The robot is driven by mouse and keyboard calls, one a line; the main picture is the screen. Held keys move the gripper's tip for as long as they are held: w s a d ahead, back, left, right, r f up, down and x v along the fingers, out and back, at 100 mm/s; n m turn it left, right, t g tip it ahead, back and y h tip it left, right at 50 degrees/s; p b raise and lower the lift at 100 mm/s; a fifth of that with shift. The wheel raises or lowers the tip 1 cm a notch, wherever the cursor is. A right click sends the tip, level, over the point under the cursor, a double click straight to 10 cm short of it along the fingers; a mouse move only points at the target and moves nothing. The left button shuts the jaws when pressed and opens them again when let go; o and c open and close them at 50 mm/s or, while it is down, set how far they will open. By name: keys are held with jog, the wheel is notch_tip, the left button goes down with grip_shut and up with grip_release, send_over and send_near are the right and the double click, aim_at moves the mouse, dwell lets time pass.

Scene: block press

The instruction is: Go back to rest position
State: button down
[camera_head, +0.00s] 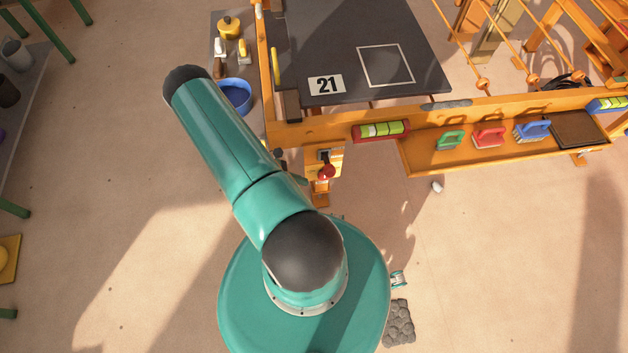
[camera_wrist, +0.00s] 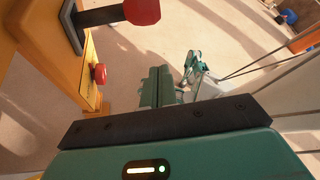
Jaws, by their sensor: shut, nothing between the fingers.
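My gripper (camera_wrist: 158,72) shows in the wrist view with its two teal fingers together and nothing between them. It is apart from the press parts at the left of that view. A lever with a red knob (camera_wrist: 142,11) is up and left of the fingertips, and a red button (camera_wrist: 100,74) on the orange frame is to their left. In the head view my teal arm reaches up and left from its round base, and my gripper does not show there. The red knob (camera_head: 326,172) also shows there, at the front of the orange frame.
The orange press table (camera_head: 300,130) has a dark top plate (camera_head: 340,45) marked 21. A tray (camera_head: 425,160) holds green, red and blue brushes. A blue bowl (camera_head: 235,97) stands left of the frame, near my arm. Open floor (camera_head: 490,250) lies at right.

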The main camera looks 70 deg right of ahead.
jog(key=shift+v, duration=1.25)
jog(key=w+a+r+m+t, duration=0.25)
jog(key=w+r, duration=0.35)
jog(key=r, duration=0.4)
jog(key=w+a+r+m+t, duration=0.15)
jog(key=w+a+r, duration=0.35)
jog(key=r, duration=0.5)
jog(key=w+a+r+m+t, duration=0.1)
jog(key=w+a+r+t, duration=0.15)
jog(key=w+r, duration=0.65)
jog(key=s+a+r+m+t+y, duration=0.1)
jog(key=a+r+t, duration=0.2)
jog(key=a+r, duration=0.35)
jog(key=s+a+r+m+t, duration=0.1)
jog(key=a+r+m+t, duration=0.2)
jog(key=r, duration=0.7)
jog(key=s+a+r+t+y, duration=0.2)
jog(key=s+a+r+t, duration=0.3)
jog(key=s+a+r, duration=0.4)
jog(key=a+r, duration=0.1)
jog(key=a, duration=0.2)
